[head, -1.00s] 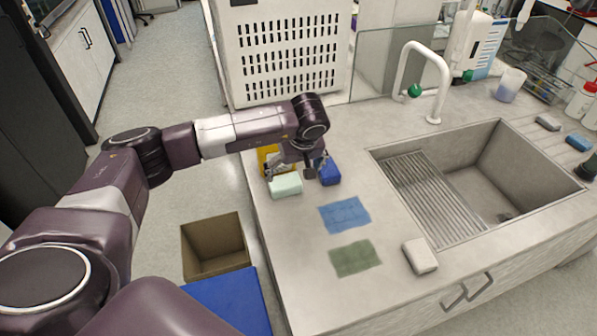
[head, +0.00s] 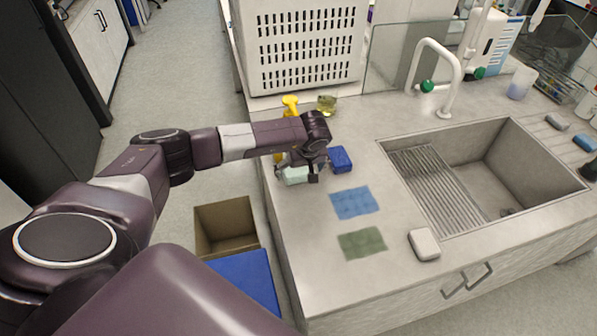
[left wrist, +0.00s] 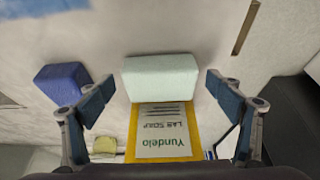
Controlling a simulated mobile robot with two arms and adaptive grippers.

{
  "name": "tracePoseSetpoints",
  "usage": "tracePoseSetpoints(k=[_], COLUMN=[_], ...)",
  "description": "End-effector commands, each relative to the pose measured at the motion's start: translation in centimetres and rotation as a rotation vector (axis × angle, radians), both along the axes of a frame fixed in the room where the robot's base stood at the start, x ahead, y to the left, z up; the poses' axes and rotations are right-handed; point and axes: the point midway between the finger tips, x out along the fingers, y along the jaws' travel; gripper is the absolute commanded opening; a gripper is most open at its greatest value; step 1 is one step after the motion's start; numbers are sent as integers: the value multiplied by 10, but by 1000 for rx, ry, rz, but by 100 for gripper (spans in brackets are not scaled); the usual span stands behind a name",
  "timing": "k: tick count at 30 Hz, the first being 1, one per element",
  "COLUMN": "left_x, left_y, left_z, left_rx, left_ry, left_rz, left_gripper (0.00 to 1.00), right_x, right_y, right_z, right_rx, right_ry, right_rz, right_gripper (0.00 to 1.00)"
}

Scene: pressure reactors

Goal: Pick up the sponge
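A pale mint sponge-like block (head: 296,176) lies on the counter near its left edge; it also shows in the left wrist view (left wrist: 161,78). My left gripper (head: 301,171) is at this block. In the left wrist view its two fingers (left wrist: 160,86) are spread wide, one on each side of the block, with gaps to both sides. The gripper partly hides the block in the head view. A dark blue block (head: 341,159) lies just right of the gripper. My right gripper is not in view.
A yellow soap bottle (head: 290,107) stands close behind the gripper, with a yellow-green object (head: 327,104) beside it. Blue (head: 354,202) and green (head: 363,243) cloths and a whitish block (head: 424,244) lie nearer. The sink (head: 520,165) is to the right.

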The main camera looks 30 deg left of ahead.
Motion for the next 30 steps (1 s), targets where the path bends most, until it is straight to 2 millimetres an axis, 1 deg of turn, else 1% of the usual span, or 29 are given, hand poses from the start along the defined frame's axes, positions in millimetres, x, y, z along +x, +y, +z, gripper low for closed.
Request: tracePoseSetpoints(k=[1,4,6,9,14,17,20,27,30], left_x=[0,0,0,0,0,1,2,2,1], left_y=[0,0,0,0,0,0,0,0,0], left_z=[0,0,0,1,1,5,18,66,83], left_rx=[0,0,0,0,0,-1,-1,1,1], left_ry=[0,0,0,0,0,-3,-5,-7,-5], left_rz=[0,0,0,1,1,1,0,1,1], left_gripper=[76,65,57,49,49,49,49,49,49], right_x=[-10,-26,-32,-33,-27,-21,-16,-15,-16], right_y=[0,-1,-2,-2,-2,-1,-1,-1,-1], right_z=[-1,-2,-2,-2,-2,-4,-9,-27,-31], right_rx=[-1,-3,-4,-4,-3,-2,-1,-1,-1], right_ry=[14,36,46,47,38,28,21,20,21], right_rz=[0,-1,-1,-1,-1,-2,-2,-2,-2], right_gripper=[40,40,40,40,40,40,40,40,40])
